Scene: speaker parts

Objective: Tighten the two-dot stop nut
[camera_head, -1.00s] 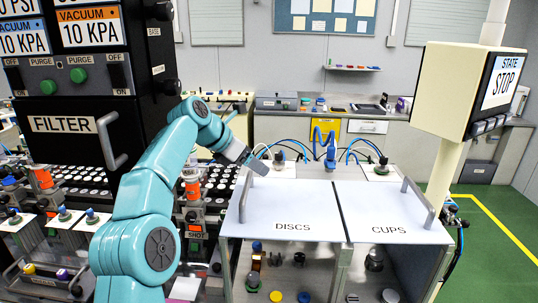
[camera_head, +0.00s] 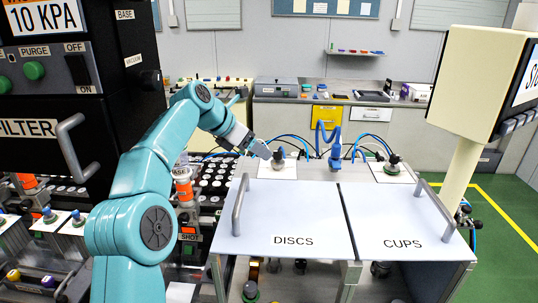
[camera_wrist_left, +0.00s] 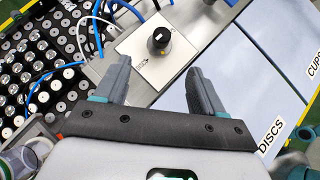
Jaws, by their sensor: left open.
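Two knob-like nuts stand on white plates behind the lidded box. The left nut (camera_head: 279,158) is dark and rounded, and the right nut (camera_head: 393,162) is dark with a greenish base. I cannot make out dots on either in the head view. My left gripper (camera_head: 265,152) is just left of the left nut, open and empty. Small marks on the plate are too small to read. My right gripper is not in view.
The box has a DISCS lid (camera_head: 290,215) and a CUPS lid (camera_head: 395,205) with raised handles. Blue hoses and a blue fitting (camera_head: 335,155) stand between the plates. A rack of round parts (camera_head: 215,175) is left, below the black FILTER cabinet (camera_head: 60,110).

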